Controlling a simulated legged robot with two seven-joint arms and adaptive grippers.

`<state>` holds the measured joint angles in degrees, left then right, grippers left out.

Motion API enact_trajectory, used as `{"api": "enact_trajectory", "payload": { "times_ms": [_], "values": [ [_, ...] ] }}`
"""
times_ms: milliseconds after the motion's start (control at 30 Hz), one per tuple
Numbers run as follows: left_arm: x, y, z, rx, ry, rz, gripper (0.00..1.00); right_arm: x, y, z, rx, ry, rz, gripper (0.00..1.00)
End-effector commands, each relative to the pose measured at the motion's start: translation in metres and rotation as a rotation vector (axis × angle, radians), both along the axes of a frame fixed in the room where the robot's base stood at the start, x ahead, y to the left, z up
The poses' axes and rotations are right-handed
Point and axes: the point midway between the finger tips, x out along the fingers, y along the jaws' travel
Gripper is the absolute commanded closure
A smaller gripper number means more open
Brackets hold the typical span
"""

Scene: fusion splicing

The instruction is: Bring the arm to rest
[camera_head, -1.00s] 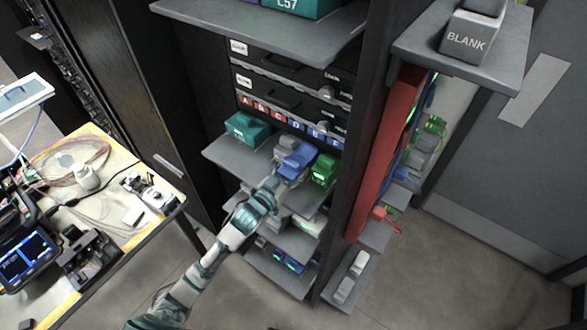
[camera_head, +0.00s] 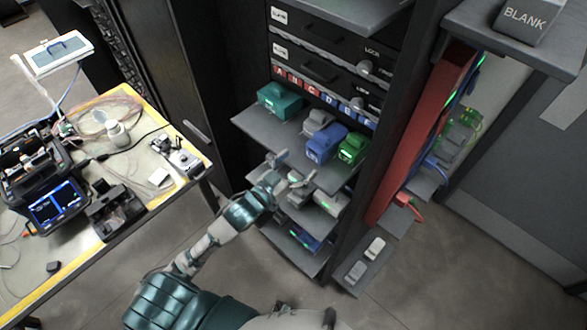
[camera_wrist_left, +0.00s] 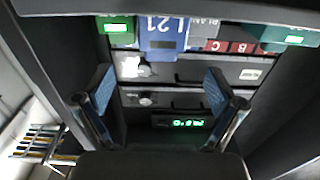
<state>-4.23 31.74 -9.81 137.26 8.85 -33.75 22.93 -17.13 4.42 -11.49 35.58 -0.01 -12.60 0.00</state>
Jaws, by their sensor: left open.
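My left gripper (camera_head: 290,171) is open and empty in front of the rack, just below the front edge of the upper shelf (camera_head: 262,140). In the left wrist view its two fingers (camera_wrist_left: 160,92) stand wide apart with nothing between them. A blue block (camera_head: 325,143) sits on that shelf, between a grey block (camera_head: 316,122) and a green block (camera_head: 353,147). In the wrist view the blue block (camera_wrist_left: 163,32) shows upside-down lettering like L21, beyond the fingers and apart from them. My right gripper is not in view.
A teal block (camera_head: 280,99) sits at the shelf's left. Lower shelves (camera_head: 280,236) with more blocks lie close to my left gripper. A red panel (camera_head: 418,140) stands on the right. A workbench (camera_head: 110,245) with a splicer (camera_head: 50,190) is on the left. Floor between is clear.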

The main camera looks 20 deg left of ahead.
Motion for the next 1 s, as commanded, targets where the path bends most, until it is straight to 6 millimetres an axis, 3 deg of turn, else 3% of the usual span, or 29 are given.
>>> {"api": "enact_trajectory", "payload": {
  "times_ms": [200, 767, 867, 967, 1000],
  "values": [
    [-0.021, 0.007, 0.000, 0.000, 0.000, 0.000, 0.05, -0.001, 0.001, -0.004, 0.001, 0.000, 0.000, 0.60],
    [-0.022, 0.008, 0.000, 0.000, 0.002, 0.001, 0.05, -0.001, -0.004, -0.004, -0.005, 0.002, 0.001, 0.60],
    [-0.025, 0.010, -0.016, 0.012, 0.049, 0.023, 0.05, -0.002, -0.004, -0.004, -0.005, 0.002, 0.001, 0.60],
    [-0.035, 0.015, -0.059, 0.051, 0.189, 0.081, 0.05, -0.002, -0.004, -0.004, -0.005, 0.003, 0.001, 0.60],
    [-0.043, 0.018, -0.084, 0.077, 0.272, 0.110, 0.05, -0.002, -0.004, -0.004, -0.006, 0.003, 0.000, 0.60]
  ]
}}
